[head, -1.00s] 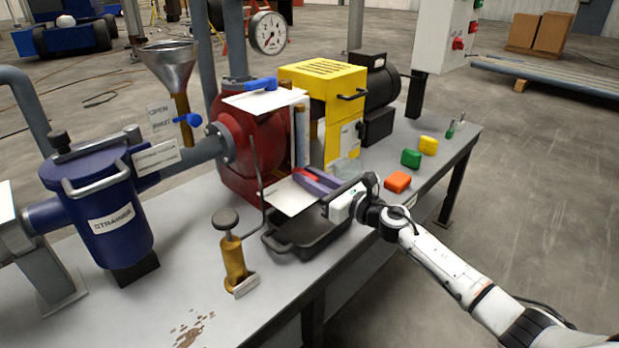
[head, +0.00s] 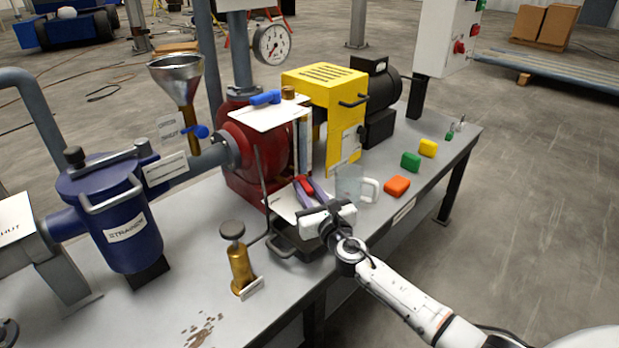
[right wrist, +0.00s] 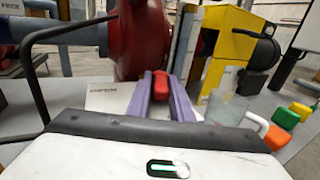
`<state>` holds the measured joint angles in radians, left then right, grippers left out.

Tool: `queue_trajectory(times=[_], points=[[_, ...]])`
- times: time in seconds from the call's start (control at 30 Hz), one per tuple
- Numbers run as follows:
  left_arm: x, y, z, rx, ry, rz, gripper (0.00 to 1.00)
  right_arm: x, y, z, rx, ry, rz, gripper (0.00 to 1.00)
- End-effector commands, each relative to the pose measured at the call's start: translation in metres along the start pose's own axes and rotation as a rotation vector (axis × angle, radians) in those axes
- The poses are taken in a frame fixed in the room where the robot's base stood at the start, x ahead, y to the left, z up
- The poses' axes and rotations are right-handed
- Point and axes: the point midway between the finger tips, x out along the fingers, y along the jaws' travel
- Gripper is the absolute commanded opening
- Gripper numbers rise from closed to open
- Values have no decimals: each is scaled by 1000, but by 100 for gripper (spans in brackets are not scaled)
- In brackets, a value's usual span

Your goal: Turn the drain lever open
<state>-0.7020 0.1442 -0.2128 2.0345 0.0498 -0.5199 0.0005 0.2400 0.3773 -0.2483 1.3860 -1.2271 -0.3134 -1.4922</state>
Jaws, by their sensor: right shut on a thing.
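A red lever handle (head: 304,186), which I take for the drain lever, sits low in front of the red press body (head: 243,165). My right gripper (head: 308,188) reaches it from the front right, over the dark tray. Its purple fingers are shut on the red handle. In the right wrist view the handle (right wrist: 160,80) shows between the two fingers (right wrist: 163,92), with the red body behind it. A white plate with lettering (right wrist: 108,100) lies beside and below the fingers; its text is too small to read. The lever's pivot is hidden. My left gripper is not in view.
A dark tray (head: 285,249) lies under my right gripper. A clear mug (head: 349,184) stands just right of it, then orange (head: 397,186), green and yellow blocks. A brass post with a knob (head: 238,265) stands at left, near a blue strainer (head: 120,225).

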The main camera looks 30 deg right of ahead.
Motion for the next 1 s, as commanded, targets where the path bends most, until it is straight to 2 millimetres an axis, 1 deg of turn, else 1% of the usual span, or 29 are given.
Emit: queue_trajectory(times=[0.03,0.13,0.5,0.77,1.0], points=[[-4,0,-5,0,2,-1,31,0,6,4,7,0,-42,0],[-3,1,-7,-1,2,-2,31,1,9,2,5,-1,-137,0],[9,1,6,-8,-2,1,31,6,20,-1,3,-5,-447,0],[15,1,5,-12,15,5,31,8,24,0,1,-5,-581,0],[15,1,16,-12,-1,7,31,10,24,2,1,-5,-635,0]])
